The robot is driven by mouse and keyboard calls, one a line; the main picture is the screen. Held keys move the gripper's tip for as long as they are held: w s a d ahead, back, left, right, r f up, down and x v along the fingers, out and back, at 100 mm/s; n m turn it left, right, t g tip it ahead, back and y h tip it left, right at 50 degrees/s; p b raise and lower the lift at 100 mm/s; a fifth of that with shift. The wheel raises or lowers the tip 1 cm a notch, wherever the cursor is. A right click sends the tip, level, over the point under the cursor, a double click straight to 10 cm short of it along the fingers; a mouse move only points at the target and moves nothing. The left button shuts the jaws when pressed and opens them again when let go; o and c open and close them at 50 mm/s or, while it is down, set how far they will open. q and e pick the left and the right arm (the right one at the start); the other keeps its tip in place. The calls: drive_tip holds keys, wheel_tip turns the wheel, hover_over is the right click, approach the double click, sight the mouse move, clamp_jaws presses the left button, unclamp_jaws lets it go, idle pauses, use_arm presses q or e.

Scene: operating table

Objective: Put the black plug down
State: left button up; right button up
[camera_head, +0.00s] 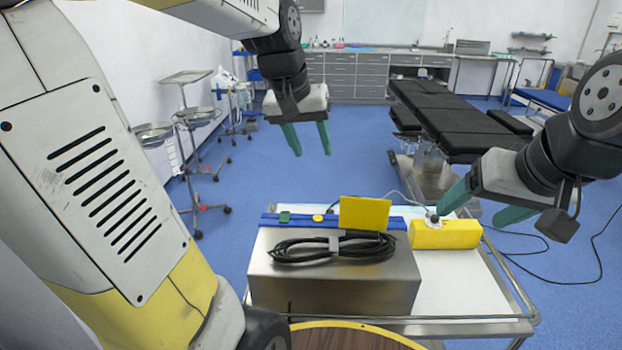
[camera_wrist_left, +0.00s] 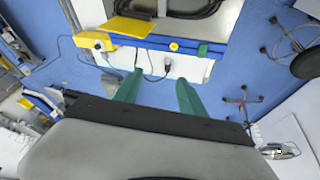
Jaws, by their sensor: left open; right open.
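A small black plug (camera_head: 434,217) with a pale collar shows at the left end of the yellow block (camera_head: 455,235) in the head view. My right gripper (camera_head: 469,217) is open above this block, its left fingertip close beside the plug; contact cannot be told. My left gripper (camera_head: 313,153) is open and empty, high above and behind the cart. In the left wrist view, another small black plug-like end (camera_wrist_left: 167,67) on a thin cable shows beyond the open left fingers (camera_wrist_left: 160,77).
A steel box (camera_head: 330,285) on the cart carries a coiled black cable (camera_head: 325,250), a blue bar (camera_head: 295,219) and a yellow plate (camera_head: 364,214). White cart top (camera_head: 465,285) is bare in front of the yellow block. A black operating table (camera_head: 450,115) stands behind.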

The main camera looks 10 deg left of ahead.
use_arm(q)
drive_tip(key=s+f+m+t, duration=0.1)
drive_tip(key=s, duration=1.2)
drive_tip(key=shift+s+d+f+t, duration=0.35)
drive_tip(key=shift+s+d+t, duration=0.05)
drive_tip(key=shift+d, duration=0.05)
